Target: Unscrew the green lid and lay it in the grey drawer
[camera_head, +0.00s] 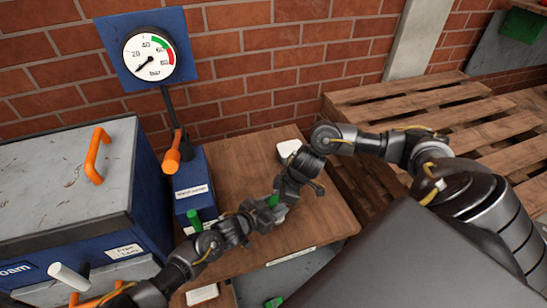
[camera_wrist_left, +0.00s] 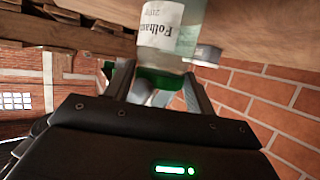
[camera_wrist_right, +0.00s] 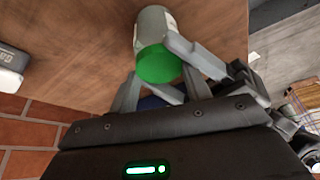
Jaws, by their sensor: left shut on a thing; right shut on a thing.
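The green lid (camera_wrist_right: 158,66) is on top of a jar with a pale label (camera_wrist_left: 163,27), above the wooden table. My right gripper (camera_head: 275,192) is shut with its fingers on either side of the lid. My left gripper (camera_head: 258,217) reaches in from the left, shut on the jar just below the lid; its fingers flank the jar in the left wrist view. The two grippers almost meet and hide most of the jar in the head view. A grey surface (camera_head: 312,268), apparently the grey drawer, shows below the table's front edge, partly covered by my body.
A blue case (camera_head: 60,170) with orange handles stands left. A blue box (camera_head: 196,180) and a gauge (camera_head: 150,56) stand beside it. A small white item (camera_head: 287,149) lies at the table's back. Wooden pallets (camera_head: 440,110) stand right. A green item (camera_head: 273,302) shows at the bottom.

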